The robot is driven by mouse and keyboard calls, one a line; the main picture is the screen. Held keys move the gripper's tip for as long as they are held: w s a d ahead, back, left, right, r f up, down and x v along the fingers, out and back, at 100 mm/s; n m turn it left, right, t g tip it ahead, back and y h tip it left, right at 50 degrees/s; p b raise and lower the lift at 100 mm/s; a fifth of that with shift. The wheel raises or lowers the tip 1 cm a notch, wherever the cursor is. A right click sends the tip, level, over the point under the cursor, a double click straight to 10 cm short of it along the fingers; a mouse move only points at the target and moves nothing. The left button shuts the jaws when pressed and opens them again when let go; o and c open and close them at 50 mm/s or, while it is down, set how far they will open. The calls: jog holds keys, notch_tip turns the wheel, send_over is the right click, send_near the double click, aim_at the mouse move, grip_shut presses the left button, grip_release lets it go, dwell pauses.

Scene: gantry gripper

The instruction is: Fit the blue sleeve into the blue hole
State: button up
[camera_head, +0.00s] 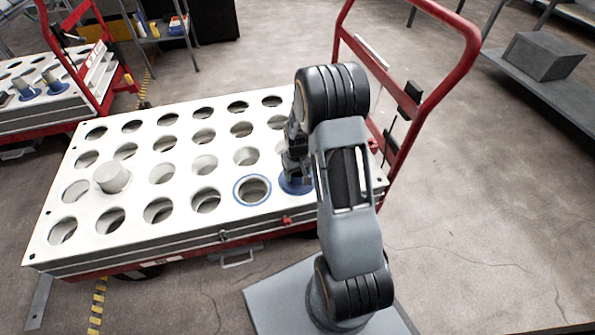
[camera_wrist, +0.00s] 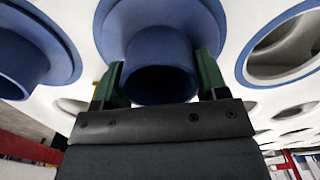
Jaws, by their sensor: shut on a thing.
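The blue sleeve (camera_wrist: 160,48) is a short wide tube with a broad flange, in the middle of the wrist view. The green fingers of my gripper (camera_wrist: 160,68) are shut on its tube from both sides. In the head view a blue flange (camera_head: 289,187) shows below my gripper (camera_head: 296,165), at the board's front right; my arm hides part of it. I cannot tell whether the held sleeve is clear of the board. The blue hole (camera_head: 252,190), ringed in blue and empty, is just left of it. The blue hole also shows at the wrist view's right (camera_wrist: 247,70).
Another blue flanged piece (camera_wrist: 62,40) is at the wrist view's left. The white board (camera_head: 135,190) has rows of open holes and one grey cylinder (camera_head: 112,177). A red cart handle (camera_head: 462,75) rises at right. A second cart (camera_head: 45,110) with blue-flanged pieces stands at left.

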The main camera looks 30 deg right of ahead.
jog(key=shift+f, duration=0.25)
jog(key=o, duration=1.1)
jog(key=shift+r, duration=0.1)
notch_tip(320, 180, up, 14)
jog(key=p, duration=0.5)
jog(key=s+a+r+t+p, duration=0.1)
jog(key=s+a+r+p, duration=0.2)
jog(key=r+p, duration=0.6)
jog(key=s+a+r+t+p, duration=0.1)
jog(key=s+a+r+p, duration=0.2)
jog(key=s+r+p, duration=0.5)
jog(key=s+a+r+t+p, duration=0.1)
jog(key=s+a+r+p, duration=0.2)
jog(key=r+p, duration=0.7)
notch_tip(320, 180, up, 15)
jog(key=shift+s+a+r+t, duration=0.2)
jog(key=shift+s+a+t, duration=0.15)
jog(key=shift+s, duration=0.8)
